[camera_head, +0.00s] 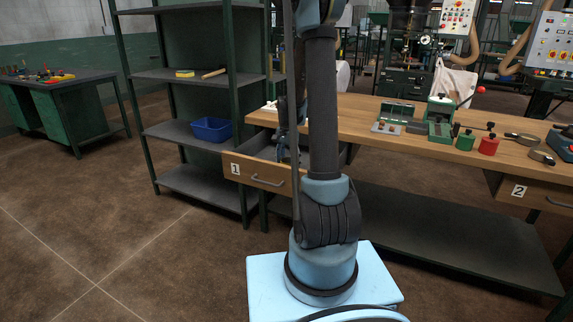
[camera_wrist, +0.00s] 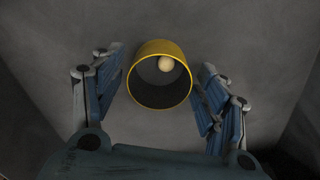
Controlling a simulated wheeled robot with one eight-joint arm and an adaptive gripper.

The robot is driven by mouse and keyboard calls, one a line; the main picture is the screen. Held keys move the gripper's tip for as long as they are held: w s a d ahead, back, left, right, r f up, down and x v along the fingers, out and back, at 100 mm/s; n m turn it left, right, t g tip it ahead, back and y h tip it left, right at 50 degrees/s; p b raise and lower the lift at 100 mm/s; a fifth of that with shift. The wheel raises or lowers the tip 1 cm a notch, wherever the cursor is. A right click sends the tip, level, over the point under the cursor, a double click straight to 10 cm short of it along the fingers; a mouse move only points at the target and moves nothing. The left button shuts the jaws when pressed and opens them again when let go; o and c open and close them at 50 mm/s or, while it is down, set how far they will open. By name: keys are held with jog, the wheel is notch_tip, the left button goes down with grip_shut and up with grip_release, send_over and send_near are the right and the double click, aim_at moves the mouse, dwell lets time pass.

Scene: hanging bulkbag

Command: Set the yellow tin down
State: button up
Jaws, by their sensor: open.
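The yellow tin (camera_wrist: 158,46) is in the middle of the wrist view, its open mouth facing the camera. A pale round thing (camera_wrist: 166,63) lies inside it. The tin appears to stand on a grey surface. My gripper (camera_wrist: 160,78) is open, with one finger on each side of the tin; I cannot tell whether either touches it. In the head view my arm reaches down at the open drawer marked 1 (camera_head: 262,174). The tin is not visible there, and the gripper is largely hidden by the arm.
The wooden workbench (camera_head: 375,109) carries a green device (camera_head: 440,118), a green weight (camera_head: 465,140) and a red weight (camera_head: 489,145). A drawer marked 2 (camera_head: 536,191) is at the right. A shelf unit at left holds a blue bin (camera_head: 212,130). Grey walls surround the tin's surface.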

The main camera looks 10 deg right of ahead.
notch_tip(320, 180, up, 11)
jog(key=s+r+n, duration=0.1)
jog(key=s+n, duration=0.1)
jog(key=s, duration=0.4)
jog(key=s+r+n, duration=0.1)
jog(key=s+n, duration=0.1)
jog(key=s, duration=0.5)
jog(key=s+r+n+t, duration=0.1)
jog(key=s+r, duration=0.1)
jog(key=s, duration=0.4)
jog(key=shift+s+r+n, duration=0.1)
jog(key=shift+s+n, duration=0.05)
jog(key=shift+n, duration=0.25)
jog(key=s+f+n, duration=0.3)
jog(key=s+f, duration=0.1)
jog(key=s, duration=0.4)
jog(key=s+f+n+t, duration=0.1)
jog(key=s+f+n, duration=0.2)
jog(key=s, duration=0.4)
jog(key=shift+s+a+f, duration=0.15)
jog(key=shift+s+f, duration=0.25)
jog(key=shift+f, duration=0.1)
